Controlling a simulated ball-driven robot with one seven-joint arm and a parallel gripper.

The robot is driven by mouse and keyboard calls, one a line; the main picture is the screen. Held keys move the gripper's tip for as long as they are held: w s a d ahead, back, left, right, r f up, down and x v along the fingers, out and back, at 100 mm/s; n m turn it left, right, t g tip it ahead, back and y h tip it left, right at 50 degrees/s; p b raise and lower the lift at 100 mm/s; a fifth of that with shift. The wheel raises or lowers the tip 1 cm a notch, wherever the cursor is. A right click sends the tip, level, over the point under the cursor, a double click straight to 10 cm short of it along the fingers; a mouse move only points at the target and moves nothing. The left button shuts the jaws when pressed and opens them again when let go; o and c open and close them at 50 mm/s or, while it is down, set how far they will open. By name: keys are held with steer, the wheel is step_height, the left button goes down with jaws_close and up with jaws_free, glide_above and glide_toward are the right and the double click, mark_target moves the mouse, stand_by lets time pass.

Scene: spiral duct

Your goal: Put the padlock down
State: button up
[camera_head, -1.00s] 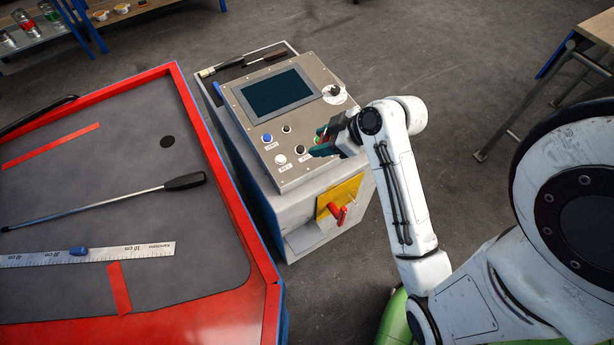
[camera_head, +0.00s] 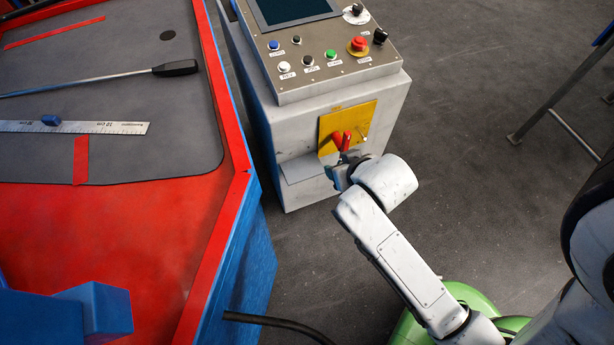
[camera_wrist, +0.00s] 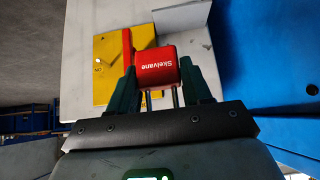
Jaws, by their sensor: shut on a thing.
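The padlock (camera_wrist: 157,66) is a red block with "Skelvane" on it, upside down in the wrist view. Its grey shackle legs point back toward my gripper (camera_wrist: 157,78). The green fingers are shut on it, one at each side. In the head view my gripper (camera_head: 343,164) is low at the front of the grey console, by the yellow plate (camera_head: 358,119). A red lever (camera_wrist: 127,48) on that plate shows just left of the padlock in the wrist view. I cannot tell whether the padlock touches the plate or lever.
A small grey shelf (camera_head: 305,170) juts from the console front, left of my gripper. The console top (camera_head: 325,75) carries buttons, knobs and a screen. A red and blue workbench (camera_head: 195,215) stands at the left. Dark floor (camera_head: 470,160) is free at the right.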

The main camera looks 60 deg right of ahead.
steer(key=w+d+f+b, duration=0.1)
steer(key=w+f, duration=0.2)
steer(key=w, duration=0.1)
steer(key=w+d+f+b, duration=0.1)
steer(key=w+f, duration=0.2)
steer(key=w, duration=0.1)
steer(key=w+f+b, duration=0.1)
steer(key=w+f, duration=0.1)
steer(key=w, duration=0.2)
steer(key=shift+w+d+f, duration=0.15)
steer(key=shift+d+f, duration=0.25)
steer(key=shift+w+d+f+b, duration=0.1)
steer(key=shift+w+f+b, duration=0.35)
steer(key=shift+f, duration=0.2)
steer(key=shift+w+f+b, duration=0.1)
steer(key=shift+f+b, duration=0.35)
steer(key=shift+f, duration=1.15)
steer(key=o, duration=1.2)
